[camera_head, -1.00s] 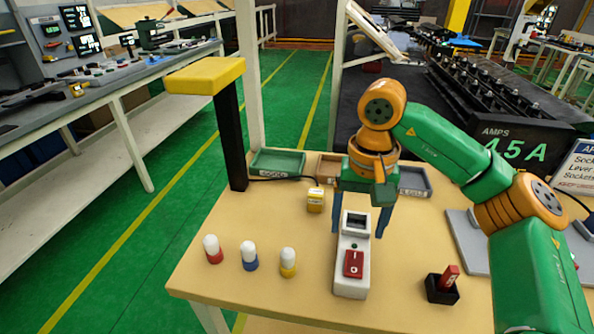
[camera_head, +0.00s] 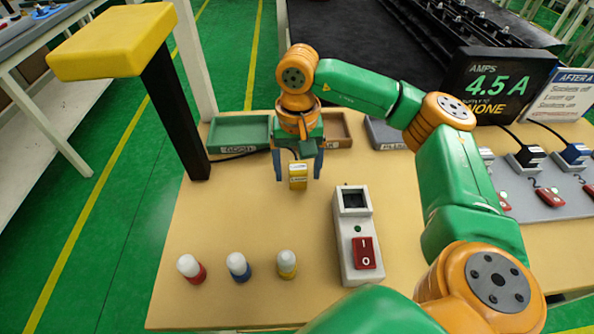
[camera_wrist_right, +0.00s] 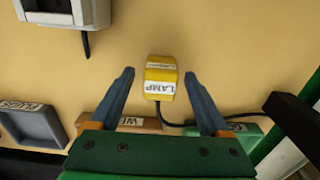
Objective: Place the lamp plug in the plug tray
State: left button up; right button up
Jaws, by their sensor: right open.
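The lamp plug (camera_head: 298,176) is a small yellow block with a white label. It stands on the table, and the wrist view shows its LAMP label (camera_wrist_right: 160,87) and a dark cable running off it. My right gripper (camera_head: 298,172) is open around the plug, pointing down. In the wrist view its blue fingers (camera_wrist_right: 159,80) lie on both sides of the plug with gaps; I cannot tell how far above the table they are. The grey plug tray (camera_head: 388,134) is at the back, right of the gripper, partly hidden by my arm; it also shows in the wrist view (camera_wrist_right: 32,128).
A green tray (camera_head: 240,132) and a brown tray (camera_head: 336,128) flank my gripper at the back. A white switch box (camera_head: 350,235) stands to the right. Red, blue and yellow white-capped pieces (camera_head: 239,267) stand in front. A yellow-topped black post (camera_head: 172,115) rises at the left.

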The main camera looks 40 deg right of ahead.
jog(key=shift+s+r, duration=0.15)
jog(key=c, duration=0.7)
grip_shut()
